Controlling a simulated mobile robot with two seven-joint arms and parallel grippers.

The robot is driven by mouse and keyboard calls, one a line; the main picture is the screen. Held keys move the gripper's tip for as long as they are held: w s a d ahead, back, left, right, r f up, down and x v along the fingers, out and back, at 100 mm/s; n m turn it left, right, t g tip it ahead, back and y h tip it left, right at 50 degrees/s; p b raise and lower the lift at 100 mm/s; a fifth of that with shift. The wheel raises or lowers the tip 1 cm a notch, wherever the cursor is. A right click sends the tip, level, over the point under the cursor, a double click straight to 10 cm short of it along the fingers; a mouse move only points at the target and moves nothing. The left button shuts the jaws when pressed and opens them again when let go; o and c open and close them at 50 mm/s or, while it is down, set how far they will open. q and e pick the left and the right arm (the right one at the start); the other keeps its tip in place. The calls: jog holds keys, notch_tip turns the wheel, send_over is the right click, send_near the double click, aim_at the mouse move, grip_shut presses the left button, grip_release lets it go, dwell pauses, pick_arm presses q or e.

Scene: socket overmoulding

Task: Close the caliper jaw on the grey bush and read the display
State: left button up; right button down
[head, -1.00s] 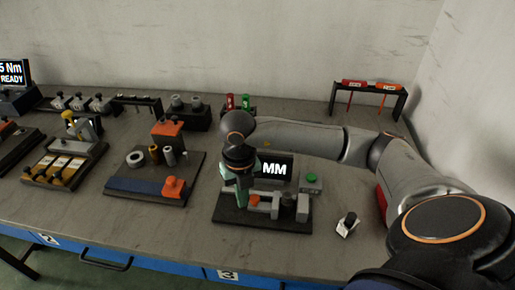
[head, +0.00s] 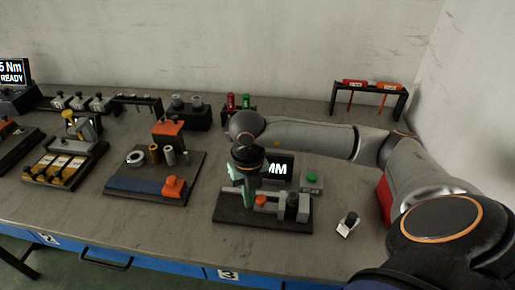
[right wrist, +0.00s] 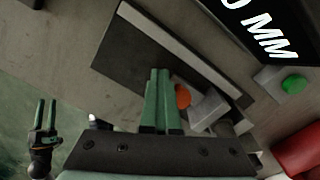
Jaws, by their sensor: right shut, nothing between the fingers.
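The caliper (head: 233,214) is a dark base with a light rail and a sliding grey jaw with an orange knob (head: 261,201). A dark grey bush (head: 291,207) stands upright at its right end. The jaw (right wrist: 207,108) is close against the bush; I cannot tell if they touch. My right gripper (head: 243,204) is shut and empty, its green fingers just left of the knob. The display (head: 278,168) is partly hidden by my right arm; "MM" shows, and the right wrist view shows "0 MM" cut off. My left gripper (right wrist: 45,102) is open in the right wrist view.
A green button (head: 312,179) is right of the display. A small black-knobbed piece (head: 348,224) lies further right. A tray (head: 145,190) with rings, cylinders and an orange clamp stands left. A rack (head: 369,88) with red and orange tools stands behind. Bare bench lies in front.

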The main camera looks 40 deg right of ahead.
jog(key=shift+a+f, duration=0.1)
dwell(0.8)
jog(key=shift+w+a, duration=0.15)
jog(key=shift+w, duration=0.1)
notch_tip(320, 180, up, 8)
jog(key=p, duration=0.5)
jog(key=shift+p, duration=0.3)
jog(key=shift+a, duration=0.1)
dwell(0.5)
